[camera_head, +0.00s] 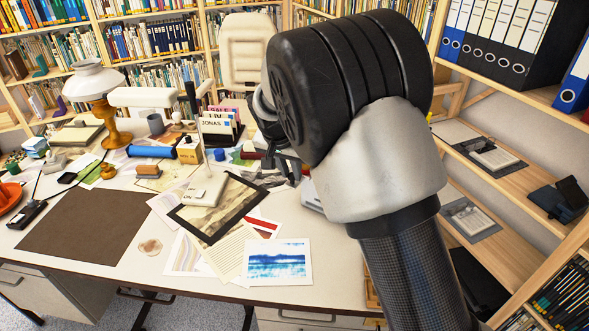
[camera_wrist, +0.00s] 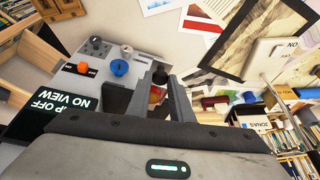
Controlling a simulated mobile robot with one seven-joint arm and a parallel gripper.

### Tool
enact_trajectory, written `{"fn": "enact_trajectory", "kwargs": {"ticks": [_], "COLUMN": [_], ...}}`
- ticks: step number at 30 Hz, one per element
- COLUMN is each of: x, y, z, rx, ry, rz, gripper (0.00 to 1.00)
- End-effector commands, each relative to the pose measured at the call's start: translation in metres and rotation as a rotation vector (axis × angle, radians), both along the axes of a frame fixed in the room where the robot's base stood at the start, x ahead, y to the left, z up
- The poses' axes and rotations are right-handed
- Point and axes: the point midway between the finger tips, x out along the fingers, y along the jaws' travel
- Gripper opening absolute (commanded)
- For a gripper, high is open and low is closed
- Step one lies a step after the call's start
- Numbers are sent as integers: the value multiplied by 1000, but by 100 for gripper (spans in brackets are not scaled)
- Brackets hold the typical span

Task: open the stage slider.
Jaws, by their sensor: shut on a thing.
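The stage slider's control box is a grey panel (camera_wrist: 110,62) in the wrist view, at the upper left. It bears a blue knob (camera_wrist: 119,67), an orange knob (camera_wrist: 83,67), a dark knob, a pale knob and a black display reading "NO VIEW" (camera_wrist: 60,100). A small black knob (camera_wrist: 160,72), seemingly the slider's handle, stands at its right edge. My gripper (camera_wrist: 158,82) is shut on this knob; the fingers partly hide the contact. Something red and yellow shows between the fingers. In the head view my gripper (camera_head: 283,165) reaches down behind my arm, which hides most of the box.
A dark-framed print (camera_head: 220,205) and loose papers lie left of my gripper. A blue print (camera_head: 277,262) lies near the desk's front edge. A brown mat (camera_head: 85,222) and a lamp (camera_head: 98,85) are farther left. Shelves (camera_head: 500,165) stand close on the right.

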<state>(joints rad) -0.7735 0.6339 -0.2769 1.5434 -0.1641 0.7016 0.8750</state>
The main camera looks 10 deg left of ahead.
Motion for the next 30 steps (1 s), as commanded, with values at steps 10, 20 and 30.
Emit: {"fn": "enact_trajectory", "kwargs": {"ticks": [10,20,30], "x": [1,-4,-34], "y": [0,2,8], "z": [1,14,87], "rx": [1,4,4], "ry": [0,-3,-4], "rz": [0,1,3], "gripper": [38,38,38]}}
